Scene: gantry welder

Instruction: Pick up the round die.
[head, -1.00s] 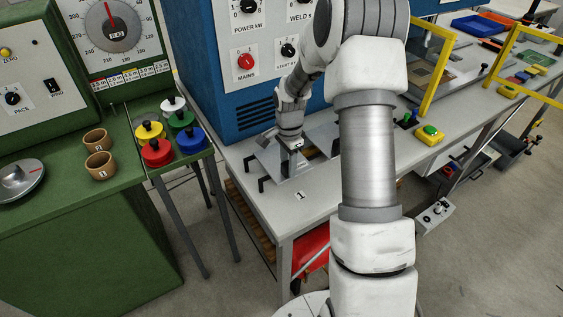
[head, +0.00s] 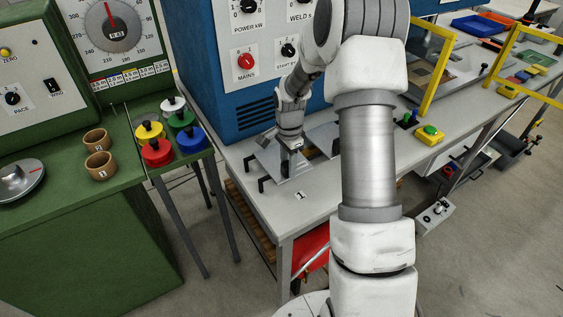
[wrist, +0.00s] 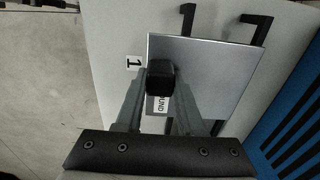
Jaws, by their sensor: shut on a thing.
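The round die is a flat silver-grey plate (wrist: 205,62) with a black block-shaped handle (wrist: 161,78) and a partly hidden label reading "…UND" in the wrist view. My gripper (wrist: 161,84) is shut on the black handle, one finger on each side. In the head view, the plate (head: 273,166) is at the near left part of the grey bench, below the blue machine. My gripper (head: 292,149) is over it there. I cannot tell whether the plate is touching the bench or slightly raised.
Black brackets (wrist: 262,28) stand near the plate's edge, with a "1" label (head: 299,195) on the bench. A second plate (head: 322,136) lies to the right, partly behind my arm. The blue machine (head: 235,70) rises behind. The green console with coloured knobbed weights (head: 157,153) is left.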

